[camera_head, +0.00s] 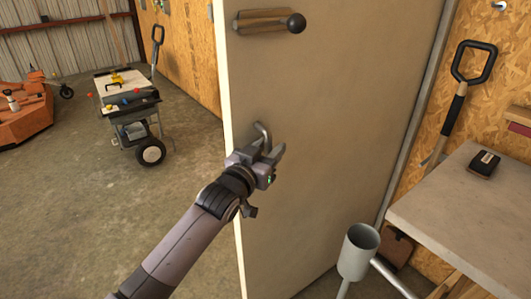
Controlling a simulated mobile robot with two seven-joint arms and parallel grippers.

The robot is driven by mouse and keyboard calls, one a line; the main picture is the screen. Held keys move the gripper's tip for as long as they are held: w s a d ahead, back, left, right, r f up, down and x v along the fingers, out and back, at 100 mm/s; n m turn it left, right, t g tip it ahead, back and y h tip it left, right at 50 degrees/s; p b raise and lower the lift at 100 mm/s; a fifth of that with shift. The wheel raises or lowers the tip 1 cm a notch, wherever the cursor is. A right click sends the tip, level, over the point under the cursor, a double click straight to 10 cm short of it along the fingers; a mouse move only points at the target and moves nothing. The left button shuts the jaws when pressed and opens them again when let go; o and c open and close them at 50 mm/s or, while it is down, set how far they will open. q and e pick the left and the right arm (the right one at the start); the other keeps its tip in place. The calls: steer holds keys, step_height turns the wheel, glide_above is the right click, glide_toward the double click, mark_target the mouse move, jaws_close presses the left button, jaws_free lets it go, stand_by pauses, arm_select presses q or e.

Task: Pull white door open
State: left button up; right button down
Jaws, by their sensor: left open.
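The white door (330,110) stands upright in the middle of the camera_head view. Its bright left edge is free, and the barn floor and a wooden wall show past it. A bent metal handle (262,130) sits low on the door near that edge. My left gripper (269,153) is open at the door face, right at the handle. The gripper hides the handle's lower part, and I cannot tell whether they touch. A wooden plate with a black knob (296,23) is higher on the door. My right gripper is not in view.
A workbench (475,205) with a small dark box (484,163) stands at the right. A shovel (458,100) leans behind it. A grey metal cup (361,240) stands before the door. A wheeled cart (130,110) is at the back left. Open concrete floor lies left of the door.

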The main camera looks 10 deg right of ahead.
arm_select(q)
steer(key=v, duration=0.7)
steer(key=shift+d, duration=0.1)
stand_by(0.4)
steer(key=s+a+f+n+y, duration=0.25)
steer(key=s+a+f, duration=0.25)
steer(key=a+f, duration=0.3)
steer(key=s+a+f+n+y, duration=0.25)
steer(key=s+a+f, duration=0.35)
steer(key=f, duration=0.5)
steer(key=s+a+f+g+y, duration=0.1)
steer(key=s+a+f+y, duration=0.1)
steer(key=s+a+f, duration=0.2)
steer(key=s+a+f+g+y+p, duration=0.1)
steer(key=s+a+f, duration=0.4)
steer(key=s+a, duration=0.5)
steer(key=shift+s+f+g+y, duration=0.2)
steer(key=shift+s+g+y, duration=0.4)
steer(key=shift+s+g, duration=0.35)
steer(key=shift+t, duration=0.25)
